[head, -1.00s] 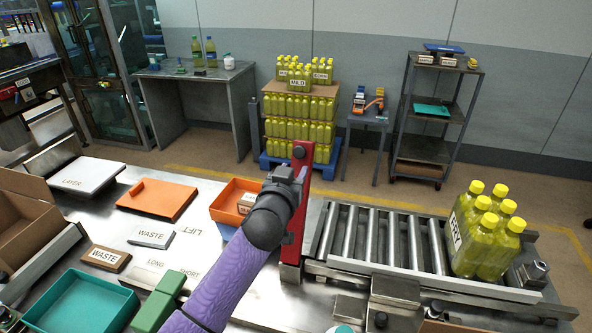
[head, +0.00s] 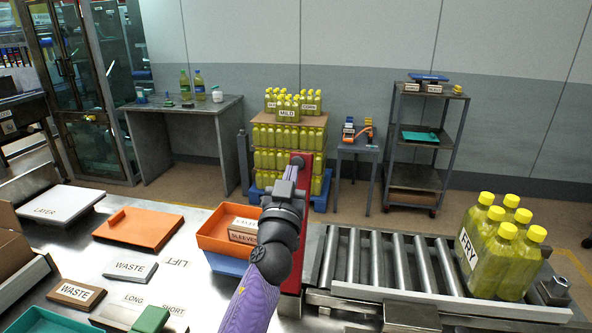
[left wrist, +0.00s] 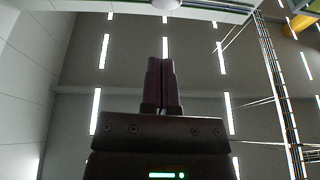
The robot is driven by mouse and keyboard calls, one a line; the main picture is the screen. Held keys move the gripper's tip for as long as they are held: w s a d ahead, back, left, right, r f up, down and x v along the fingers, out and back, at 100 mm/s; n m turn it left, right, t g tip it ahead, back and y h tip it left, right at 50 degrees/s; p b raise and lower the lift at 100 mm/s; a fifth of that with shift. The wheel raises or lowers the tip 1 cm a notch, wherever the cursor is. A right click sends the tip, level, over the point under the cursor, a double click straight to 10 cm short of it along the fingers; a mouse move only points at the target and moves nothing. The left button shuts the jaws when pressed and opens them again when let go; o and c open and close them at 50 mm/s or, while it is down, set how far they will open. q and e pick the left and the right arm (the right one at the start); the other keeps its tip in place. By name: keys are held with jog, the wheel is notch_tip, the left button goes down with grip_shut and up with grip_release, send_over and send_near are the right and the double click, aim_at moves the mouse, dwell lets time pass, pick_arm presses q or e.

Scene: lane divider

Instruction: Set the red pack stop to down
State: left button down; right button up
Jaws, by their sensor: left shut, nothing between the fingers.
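The red pack stop (head: 306,182) is a tall red bar standing upright at the left end of the roller conveyor. A dark knob shows near its top. My left gripper (head: 292,170) points upward in front of the bar and hides much of its left side and middle. Its fingers are shut with nothing between them, as the left wrist view (left wrist: 161,82) shows against the ceiling. I cannot tell whether it touches the bar. My right gripper is not in view.
The roller conveyor (head: 398,262) holds several yellow bottles (head: 495,250) at its right end. An orange bin (head: 215,228) stands close left of the stop, and an orange lid (head: 140,230) lies farther left. A bottle pallet (head: 290,140) stands behind.

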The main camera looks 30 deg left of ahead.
aim_at(300, 165)
pick_arm(q)
jog(key=w+b, duration=0.1)
jog(key=w+a+f+b, duration=0.1)
jog(key=w, duration=0.1)
jog(key=w+b, duration=0.1)
jog(key=shift+w+a+f, duration=0.2)
jog(key=shift+w, duration=0.05)
jog(key=shift+w, duration=0.1)
jog(key=w, duration=0.1)
jog(key=w+a+g+p, duration=0.1)
jog(key=w, duration=0.1)
jog(key=w+f+g+h, duration=0.1)
jog(key=w, duration=0.1)
jog(key=shift+a+f, duration=0.1)
jog(key=shift+a, duration=0.05)
jog(key=shift+g, duration=0.4)
jog(key=w+f+b, duration=0.1)
jog(key=b, duration=0.2)
jog(key=w+a+f+b, duration=0.1)
jog(key=w+f+b, duration=0.1)
jog(key=b, duration=0.1)
jog(key=shift+w+f, duration=0.1)
jog(key=shift+w, duration=0.2)
jog(key=shift+w+r+b, duration=0.3)
jog(key=shift+r+b, duration=0.1)
